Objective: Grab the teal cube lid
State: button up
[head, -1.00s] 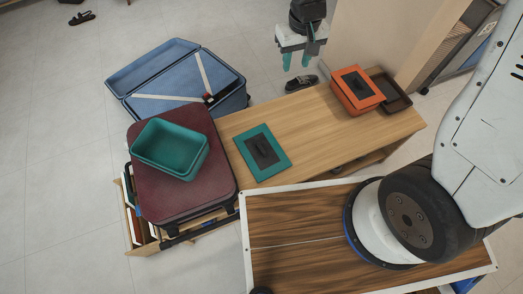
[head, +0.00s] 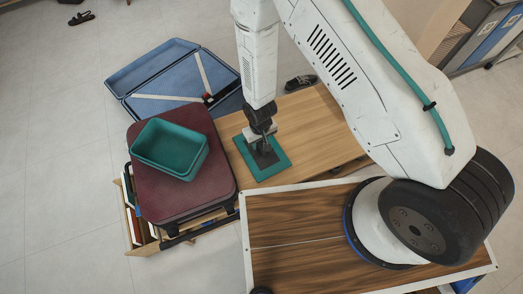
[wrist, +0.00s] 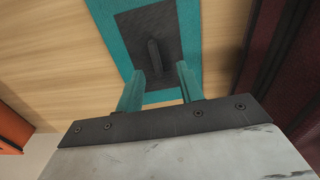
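The teal cube lid (head: 273,173) lies flat on the wooden table, with a dark grey centre panel and a raised dark handle. In the wrist view the lid (wrist: 192,42) fills the upper middle, and its handle (wrist: 153,50) stands out from the panel. My gripper (wrist: 160,70) has two teal fingers, set apart with nothing held between them. The handle lines up with the gap between the fingertips. In the head view my gripper (head: 262,145) is right over the lid and hides part of it. Whether the fingers touch the lid cannot be told.
An open teal box (head: 170,150) sits on a maroon suitcase (head: 215,180) left of the lid. A blue open suitcase (head: 150,70) lies behind. The wooden table (head: 318,125) is bare to the right of the lid. An orange object (wrist: 12,130) shows at the wrist view's left edge.

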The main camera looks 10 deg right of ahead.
aim_at(261, 148)
jog(key=f, duration=0.6)
jog(key=shift+w+d+f, duration=0.15)
jog(key=shift+w+d, duration=0.1)
jog(key=shift+w, duration=0.1)
grip_shut()
